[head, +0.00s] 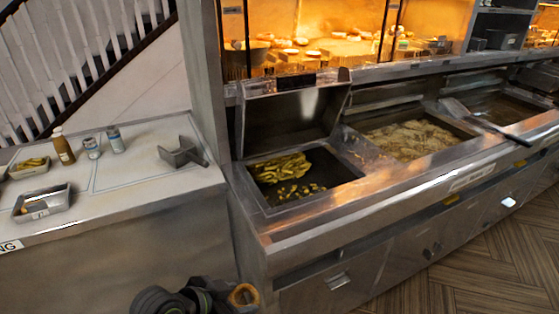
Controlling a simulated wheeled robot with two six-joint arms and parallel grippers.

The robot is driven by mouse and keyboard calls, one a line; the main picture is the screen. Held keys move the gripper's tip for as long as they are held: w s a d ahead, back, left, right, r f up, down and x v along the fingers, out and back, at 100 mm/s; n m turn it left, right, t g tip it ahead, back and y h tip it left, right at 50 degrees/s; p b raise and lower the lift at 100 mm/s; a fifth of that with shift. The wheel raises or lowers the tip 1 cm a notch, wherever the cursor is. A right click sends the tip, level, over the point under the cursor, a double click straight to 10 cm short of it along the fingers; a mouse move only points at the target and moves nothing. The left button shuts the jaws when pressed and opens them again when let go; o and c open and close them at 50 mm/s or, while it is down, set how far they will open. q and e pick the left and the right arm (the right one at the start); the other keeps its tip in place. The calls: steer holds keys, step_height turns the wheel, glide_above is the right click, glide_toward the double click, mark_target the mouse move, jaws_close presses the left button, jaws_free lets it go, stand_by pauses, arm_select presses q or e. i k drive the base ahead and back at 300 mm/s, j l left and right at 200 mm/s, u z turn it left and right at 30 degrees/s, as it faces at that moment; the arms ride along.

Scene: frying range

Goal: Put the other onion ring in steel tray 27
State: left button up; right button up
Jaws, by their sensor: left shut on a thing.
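An orange-brown onion ring (243,295) is at the bottom of the head view, in front of the fryer cabinet. My left gripper (228,298) is shut on it and holds it below counter height. A steel tray (62,198) with a small white label stands at the front left of the steel counter. Its number is too small to read surely, and a small brownish thing seems to lie inside it. Another steel tray (38,173) with yellowish food stands behind it. My right gripper is not in view.
A brown bottle (64,148), a small jar (91,148) and a can (116,140) stand at the counter's back. A grey scoop (182,153) lies at its right. The counter (130,188) is clear at front centre. Fryer basins (330,185) with food stand to the right.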

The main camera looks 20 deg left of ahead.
mark_target(57, 203)
steer(key=k+j, duration=0.1)
steer(key=j, duration=0.35)
steer(key=k+j+z, duration=0.1)
steer(key=j, duration=0.3)
steer(key=k+j, duration=0.15)
steer(key=j, duration=0.3)
steer(key=k+j+z, duration=0.1)
steer(key=j, duration=0.35)
steer(key=k+j, duration=0.15)
steer(key=j, duration=0.25)
